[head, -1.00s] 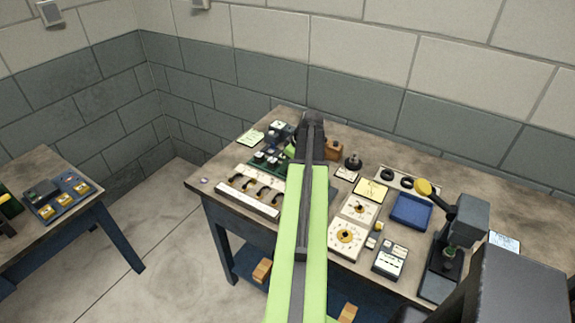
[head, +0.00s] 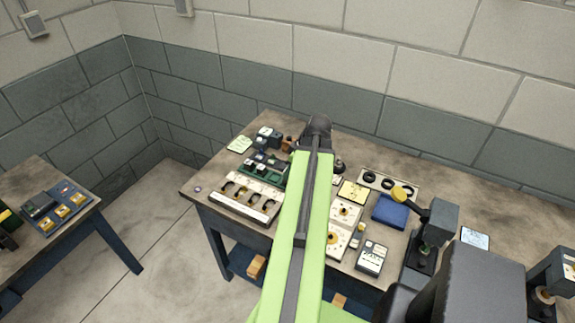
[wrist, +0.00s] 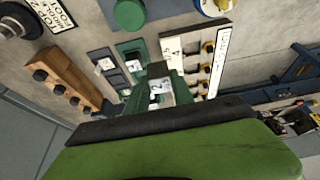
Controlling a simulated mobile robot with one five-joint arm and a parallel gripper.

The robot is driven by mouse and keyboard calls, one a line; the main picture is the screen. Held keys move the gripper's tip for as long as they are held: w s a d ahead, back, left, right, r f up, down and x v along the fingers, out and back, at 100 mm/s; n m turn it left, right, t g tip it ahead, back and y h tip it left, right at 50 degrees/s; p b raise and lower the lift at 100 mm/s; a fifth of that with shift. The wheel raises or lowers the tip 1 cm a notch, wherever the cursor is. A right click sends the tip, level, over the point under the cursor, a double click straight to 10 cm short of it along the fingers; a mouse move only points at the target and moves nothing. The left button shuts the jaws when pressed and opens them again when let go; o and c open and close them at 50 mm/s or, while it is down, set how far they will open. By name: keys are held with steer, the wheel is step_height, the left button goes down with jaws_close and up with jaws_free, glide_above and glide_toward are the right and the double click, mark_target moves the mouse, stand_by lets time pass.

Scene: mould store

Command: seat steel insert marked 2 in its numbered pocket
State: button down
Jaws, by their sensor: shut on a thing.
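My gripper (wrist: 160,84) is shut on a steel insert marked 2 (wrist: 157,88), which shows as a pale block with a dark figure between the jaws in the wrist view. In the head view my gripper (head: 318,128) is above the far part of the bench, seen from behind, and the arm hides the insert. A green holder with pale and dark blocks (wrist: 134,47) lies close to the gripper in the wrist view. I cannot make out the pocket numbered 2.
In the wrist view a wooden block with dark knobs (wrist: 62,72) stands left of the gripper.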

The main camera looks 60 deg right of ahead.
steer(key=shift+r+p, duration=1.55)
steer(key=shift+p, duration=0.05)
steer(key=shift+f, duration=0.1)
